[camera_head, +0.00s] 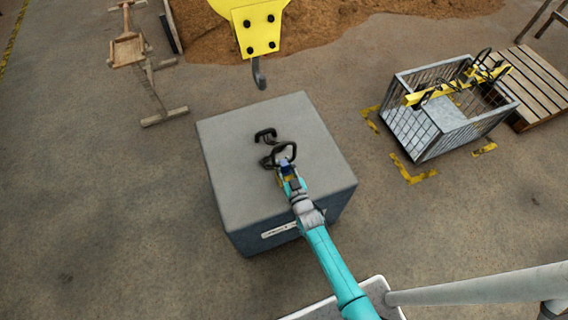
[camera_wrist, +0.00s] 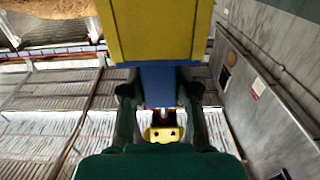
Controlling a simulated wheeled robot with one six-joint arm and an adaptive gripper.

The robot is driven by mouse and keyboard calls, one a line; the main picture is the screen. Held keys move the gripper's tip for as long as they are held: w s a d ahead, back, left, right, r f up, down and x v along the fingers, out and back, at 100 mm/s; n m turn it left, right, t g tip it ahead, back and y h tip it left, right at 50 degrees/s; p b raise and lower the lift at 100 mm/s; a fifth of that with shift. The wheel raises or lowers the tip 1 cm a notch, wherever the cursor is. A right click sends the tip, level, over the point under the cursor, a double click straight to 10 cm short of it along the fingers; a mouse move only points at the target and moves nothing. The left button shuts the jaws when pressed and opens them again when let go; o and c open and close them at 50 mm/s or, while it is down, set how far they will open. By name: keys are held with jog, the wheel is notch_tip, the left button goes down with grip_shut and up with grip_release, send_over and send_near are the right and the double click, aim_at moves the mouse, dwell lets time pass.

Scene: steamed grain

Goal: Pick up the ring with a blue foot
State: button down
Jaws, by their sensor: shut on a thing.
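A dark ring (camera_head: 285,149) with a blue foot (camera_head: 287,166) stands up at the tip of my gripper (camera_head: 289,178), over the grey block. My gripper is shut on the blue foot, which shows between the dark fingers in the wrist view (camera_wrist: 163,85). A large yellow part (camera_wrist: 155,30) lies directly above the blue in that view. The ring itself cannot be made out there. Whether the foot still touches the block is unclear.
The grey block (camera_head: 235,180) also carries another dark ring-like piece (camera_head: 265,134) close behind. A yellow crane hook block (camera_head: 259,30) hangs at the top. A grey cage (camera_head: 435,140) and a wooden pallet (camera_head: 540,88) are at the right. Open floor surrounds the block.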

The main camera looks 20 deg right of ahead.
aim_at(284, 142)
jog(key=shift+r, duration=0.25)
jog(key=shift+r, duration=7.1)
jog(key=shift+w, duration=0.1)
